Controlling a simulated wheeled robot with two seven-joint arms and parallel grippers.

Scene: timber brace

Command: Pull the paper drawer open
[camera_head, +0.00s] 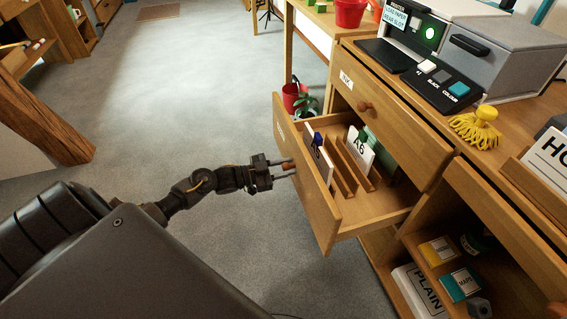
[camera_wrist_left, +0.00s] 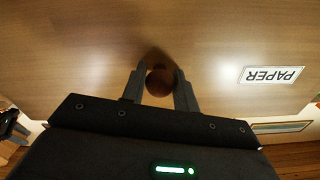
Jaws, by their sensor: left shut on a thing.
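The paper drawer (camera_head: 307,189) stands pulled out from the wooden cabinet. Inside it are upright white cards, one marked A5 (camera_head: 357,150), and wooden dividers. My left gripper (camera_head: 287,168) is at the drawer's front and shut on its round wooden knob (camera_head: 287,166). In the left wrist view the knob (camera_wrist_left: 160,82) sits between the two fingers, against the drawer front (camera_wrist_left: 75,55) with its PAPER label (camera_wrist_left: 271,75), which reads upside down.
Above the drawer is a closed drawer labelled INK (camera_head: 375,118). A lower shelf holds boxes (camera_head: 438,250). Grey floor (camera_head: 240,90) to the left is clear.

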